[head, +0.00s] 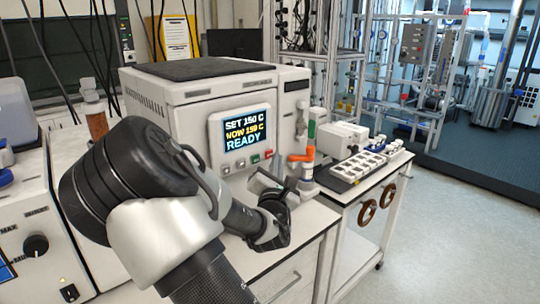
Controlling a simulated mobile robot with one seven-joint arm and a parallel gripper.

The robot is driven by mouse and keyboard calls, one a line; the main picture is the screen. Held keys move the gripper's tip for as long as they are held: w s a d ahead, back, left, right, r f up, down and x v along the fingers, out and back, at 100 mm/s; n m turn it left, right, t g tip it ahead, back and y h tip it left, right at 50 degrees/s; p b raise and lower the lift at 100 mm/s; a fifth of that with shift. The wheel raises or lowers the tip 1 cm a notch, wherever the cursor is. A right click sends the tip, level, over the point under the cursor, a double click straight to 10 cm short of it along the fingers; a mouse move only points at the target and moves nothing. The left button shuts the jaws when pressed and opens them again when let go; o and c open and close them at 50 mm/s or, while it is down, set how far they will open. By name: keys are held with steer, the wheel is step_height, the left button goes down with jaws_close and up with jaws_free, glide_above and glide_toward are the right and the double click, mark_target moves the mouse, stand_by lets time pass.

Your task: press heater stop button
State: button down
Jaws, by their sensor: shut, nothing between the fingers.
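The heater is a white box unit (190,112) on the bench. Its lit display (246,132) reads SET 150 C, NOW 150 C, READY. Below the display is a row of small buttons, with a green button (255,159) and a red button (268,154) at the right end. The button labels are too small to read. My gripper (262,178) is shut and empty, just below and in front of the button row. It looks apart from the buttons, but I cannot tell the exact gap. My own arm hides the lower left of the heater front.
A tray of vials (357,168) sits on the side bench farther right. Another unit with a black knob (36,245) is at the left. The floor (450,220) at right is clear.

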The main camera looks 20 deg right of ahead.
steer(key=shift+w+a, duration=0.15)
steer(key=shift+w, duration=0.1)
steer(key=shift+w+a, duration=0.1)
steer(key=shift+w, duration=0.25)
stand_by(0.6)
steer(key=shift+s, duration=0.15)
steer(key=shift+s+d, duration=0.25)
steer(key=shift+s, duration=0.3)
steer(key=shift+s+d+p, duration=0.15)
steer(key=shift+s+d, duration=0.15)
steer(key=shift+s, duration=0.5)
steer(key=shift+s+d+p, duration=0.2)
steer(key=shift+s+d, duration=0.05)
steer(key=shift+s, duration=0.55)
steer(key=shift+s+d+p, duration=0.15)
steer(key=shift+s+d, duration=0.15)
steer(key=shift+s, duration=0.5)
